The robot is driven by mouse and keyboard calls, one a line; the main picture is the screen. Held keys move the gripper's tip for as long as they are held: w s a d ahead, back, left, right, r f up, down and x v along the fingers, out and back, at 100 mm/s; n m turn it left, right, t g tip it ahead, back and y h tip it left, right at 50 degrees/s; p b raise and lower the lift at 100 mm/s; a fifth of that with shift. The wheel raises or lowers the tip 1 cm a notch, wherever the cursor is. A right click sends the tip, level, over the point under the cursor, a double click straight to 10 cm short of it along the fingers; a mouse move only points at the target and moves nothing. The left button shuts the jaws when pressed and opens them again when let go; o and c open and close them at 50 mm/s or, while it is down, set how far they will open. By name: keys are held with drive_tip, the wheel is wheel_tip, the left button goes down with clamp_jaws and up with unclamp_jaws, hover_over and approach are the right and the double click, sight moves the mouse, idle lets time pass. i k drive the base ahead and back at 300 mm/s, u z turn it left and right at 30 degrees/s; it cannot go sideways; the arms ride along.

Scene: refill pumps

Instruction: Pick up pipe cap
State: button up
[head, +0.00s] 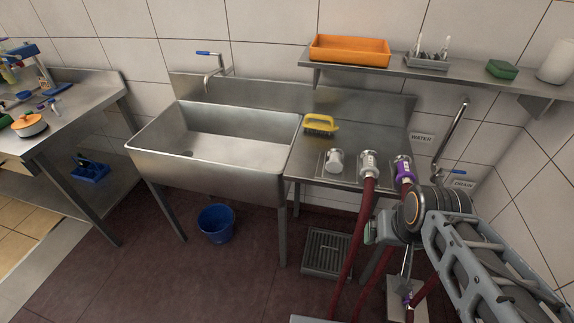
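A short pale cylindrical cap (335,160) sits on a plate on the steel counter (313,171), right of the sink. It appears upright, and I take it for the pipe cap. Two hose couplings stand to its right, one with a white collar (368,164) and one with a purple collar (403,168); dark red hoses hang from both. My gripper (381,229) is at the end of my arm at the lower right, in front of the counter and apart from the cap. Its fingers are not clear in this view.
A yellow-handled brush (321,124) lies behind the cap. The sink (215,145) is to the left. A shelf (455,75) with an orange tray (349,50) hangs above. The hoses (357,240) run down to the floor near my arm. A blue bucket (215,223) stands under the sink.

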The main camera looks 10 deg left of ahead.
sight(335, 155)
drive_tip(key=z, duration=2.2)
drive_tip(key=i, duration=0.3)
drive_tip(key=u, duration=3.05)
drive_tip(key=i, duration=0.5)
